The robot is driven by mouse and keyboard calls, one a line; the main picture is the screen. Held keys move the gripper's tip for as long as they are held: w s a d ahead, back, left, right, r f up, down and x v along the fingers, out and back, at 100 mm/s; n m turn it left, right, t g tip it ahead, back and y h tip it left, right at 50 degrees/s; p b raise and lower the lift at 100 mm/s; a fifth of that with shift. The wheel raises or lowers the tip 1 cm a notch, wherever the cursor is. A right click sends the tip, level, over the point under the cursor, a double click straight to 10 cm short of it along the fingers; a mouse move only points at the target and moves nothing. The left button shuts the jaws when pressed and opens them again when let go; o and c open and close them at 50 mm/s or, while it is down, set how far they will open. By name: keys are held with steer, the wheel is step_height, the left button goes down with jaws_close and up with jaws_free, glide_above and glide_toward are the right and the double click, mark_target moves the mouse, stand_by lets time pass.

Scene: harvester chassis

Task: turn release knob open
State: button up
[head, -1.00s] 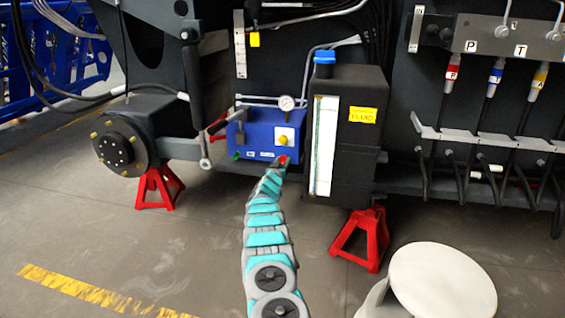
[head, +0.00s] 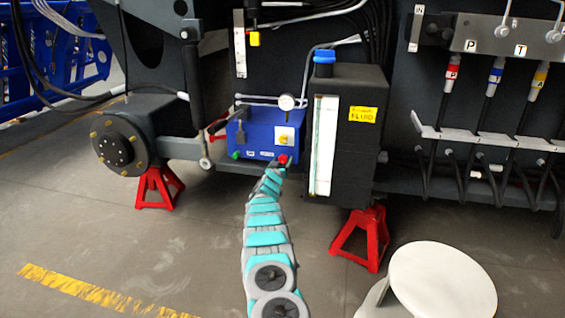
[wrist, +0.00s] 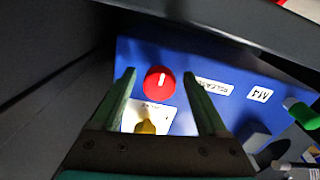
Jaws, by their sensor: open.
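The release knob (wrist: 158,82) is red and round with a white pointer line, on the face of a blue box (wrist: 150,50). The line runs nearly upright in the wrist view. A small label (wrist: 213,87) sits to its right. My gripper (wrist: 160,74) is open and empty, with one finger on each side of the knob in the picture. I cannot tell whether the fingertips reach past the knob or touch it. In the head view the blue box (head: 240,140) stands at the centre, with the red knob (head: 283,159) at its lower right, just beyond my arm's end.
A yellow knob (wrist: 146,127) on a pale plate is close to the red one, and a green knob (wrist: 303,115) is at the right. A black tank (head: 355,150) with a blue cap stands right of the box. Red stands (head: 362,238) support the chassis.

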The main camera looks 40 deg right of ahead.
steer(key=shift+s, duration=0.1)
steer(key=shift+s+a+r, duration=0.1)
steer(key=shift+s+a, duration=0.2)
steer(key=shift+a, duration=0.05)
steer(key=shift+s+a, duration=0.4)
steer(key=shift+a, duration=0.2)
steer(key=shift+b+v, duration=0.55)
steer(key=shift+v, duration=2.1)
